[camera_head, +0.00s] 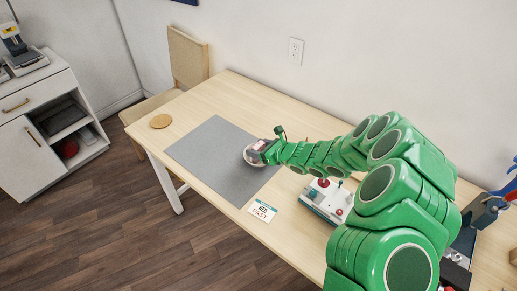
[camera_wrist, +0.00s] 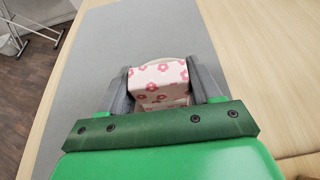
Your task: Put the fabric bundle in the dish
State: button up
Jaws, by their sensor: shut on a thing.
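The fabric bundle (camera_wrist: 160,76) is white with pink flowers and sits between the two grey fingers of my gripper (camera_wrist: 162,88) in the wrist view. My gripper is shut on it. In the head view my gripper (camera_head: 262,150) is over the right edge of the grey mat. The dish (camera_head: 250,156) is a pale round rim showing just beside and below the gripper, mostly hidden by it. In the wrist view a pale rim (camera_wrist: 177,59) shows just behind the bundle. I cannot tell whether the bundle touches the dish.
The grey mat (camera_head: 205,155) lies on the wooden table (camera_head: 240,88). A round coaster (camera_head: 160,121) is at the far left. A printed card (camera_head: 262,211) lies at the front edge. A white device with red knobs (camera_head: 327,198) stands under my arm. The mat's left part is clear.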

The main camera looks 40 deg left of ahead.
jog(key=shift+f, duration=0.25)
jog(key=o, duration=1)
jog(key=shift+r, duration=0.2)
jog(key=shift+v, duration=5.95)
